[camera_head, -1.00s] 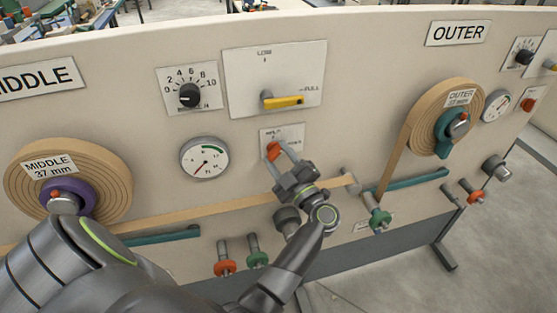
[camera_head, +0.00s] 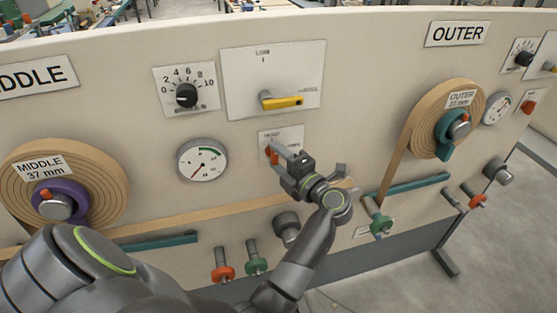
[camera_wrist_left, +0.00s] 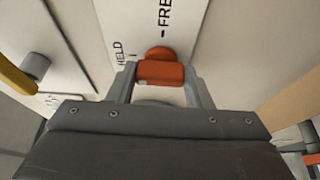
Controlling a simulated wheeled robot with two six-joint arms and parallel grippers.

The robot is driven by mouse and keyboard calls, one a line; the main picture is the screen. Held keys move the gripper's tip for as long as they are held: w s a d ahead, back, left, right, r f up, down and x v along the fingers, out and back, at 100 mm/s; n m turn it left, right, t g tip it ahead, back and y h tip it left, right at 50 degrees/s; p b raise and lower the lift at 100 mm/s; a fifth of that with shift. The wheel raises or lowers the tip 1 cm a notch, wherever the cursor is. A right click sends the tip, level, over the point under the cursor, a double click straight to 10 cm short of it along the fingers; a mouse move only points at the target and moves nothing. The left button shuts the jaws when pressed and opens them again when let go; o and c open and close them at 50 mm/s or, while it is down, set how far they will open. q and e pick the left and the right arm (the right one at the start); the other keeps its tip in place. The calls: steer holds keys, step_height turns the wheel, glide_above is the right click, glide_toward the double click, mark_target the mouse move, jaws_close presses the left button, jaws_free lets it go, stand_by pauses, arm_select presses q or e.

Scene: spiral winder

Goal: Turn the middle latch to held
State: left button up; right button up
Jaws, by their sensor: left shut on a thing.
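The middle latch (camera_head: 270,155) is a small orange-red knob on a white plate below the yellow-handled lever. In the left wrist view, the orange latch (camera_wrist_left: 160,72) sits between my two grey fingertips, which touch it on both sides. HELD is printed to its left and FREE above it, both turned sideways in that view. My left gripper (camera_head: 277,156) is shut on the latch, rolled to the side, and partly hides the plate in the head view. I cannot tell exactly where the latch points. My right gripper is not in view.
The yellow lever (camera_head: 284,102) is just above the latch. A dial gauge (camera_head: 202,160) is to the left and a grey knob (camera_head: 286,228) below. The tan tape (camera_head: 215,213) runs behind my arm to the outer roll (camera_head: 428,112).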

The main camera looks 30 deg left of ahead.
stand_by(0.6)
arm_select(q)
steer(key=o, duration=1)
